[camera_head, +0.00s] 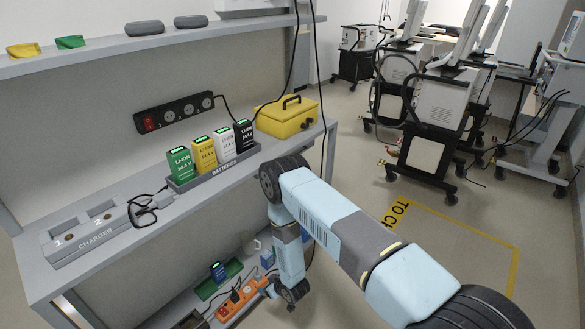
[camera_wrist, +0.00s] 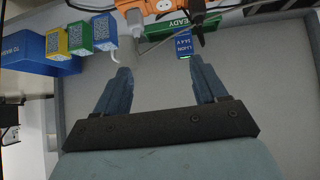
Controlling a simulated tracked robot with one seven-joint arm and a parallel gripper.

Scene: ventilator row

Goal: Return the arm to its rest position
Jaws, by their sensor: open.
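In the wrist view my gripper (camera_wrist: 160,66) is open, with nothing between its two blue fingers. It faces the grey lower shelf (camera_wrist: 155,82). A blue battery (camera_wrist: 184,45) lies just beyond the right fingertip, by a green tray marked READY (camera_wrist: 152,29). In the head view my arm (camera_head: 330,220) reaches out past the workbench and bends down to the lower shelf. The blue battery (camera_head: 218,270) and green tray (camera_head: 208,289) show there to the left of my arm's lower end. The fingers are not clear in the head view.
An orange power strip (camera_head: 240,301) lies beside the tray. Ventilator carts (camera_head: 440,105) stand behind. Floor right of the bench is open.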

